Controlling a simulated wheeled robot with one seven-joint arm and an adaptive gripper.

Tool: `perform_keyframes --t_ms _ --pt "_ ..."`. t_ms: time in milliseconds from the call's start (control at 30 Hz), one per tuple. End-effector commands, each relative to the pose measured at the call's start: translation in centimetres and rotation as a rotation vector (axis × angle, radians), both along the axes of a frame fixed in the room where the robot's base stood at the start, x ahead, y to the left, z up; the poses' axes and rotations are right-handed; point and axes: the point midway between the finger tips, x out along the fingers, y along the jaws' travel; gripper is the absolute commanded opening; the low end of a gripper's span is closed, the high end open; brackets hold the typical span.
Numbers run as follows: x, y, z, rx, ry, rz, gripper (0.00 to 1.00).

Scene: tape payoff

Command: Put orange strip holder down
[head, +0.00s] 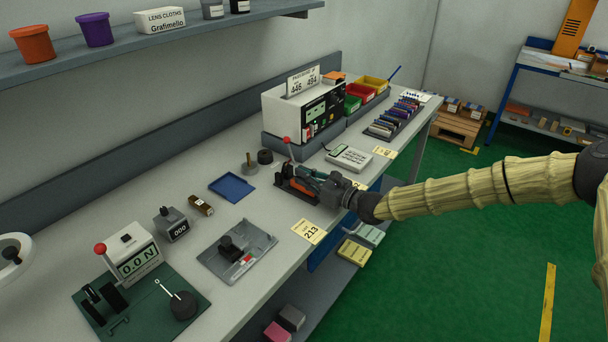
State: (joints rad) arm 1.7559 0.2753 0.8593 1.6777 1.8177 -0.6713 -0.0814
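My gripper (313,178) reaches in from the right, low over the workbench, at a dark fixture (284,184) with a red-knobbed lever (287,147). An orange piece, which looks like the orange strip holder (303,190), shows right at the fingertips, low on the fixture. The fingers hide part of it. I cannot tell whether they are closed on it or only beside it, nor whether it rests on the fixture.
Left of the fixture are a blue tray (232,187), a brown bottle (201,205) and a grey plate (237,252). A white instrument (303,104) stands behind it. A yellow 213 card (309,231) lies near the front edge.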

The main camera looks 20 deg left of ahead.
Motion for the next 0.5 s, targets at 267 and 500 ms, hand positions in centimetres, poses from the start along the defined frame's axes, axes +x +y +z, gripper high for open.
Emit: perform_keyframes --t_ms 267,500 --pt "0.02 -0.02 -0.15 0.001 0.0 0.0 0.0" --pt "0.02 -0.02 -0.29 0.001 0.0 0.0 0.27"
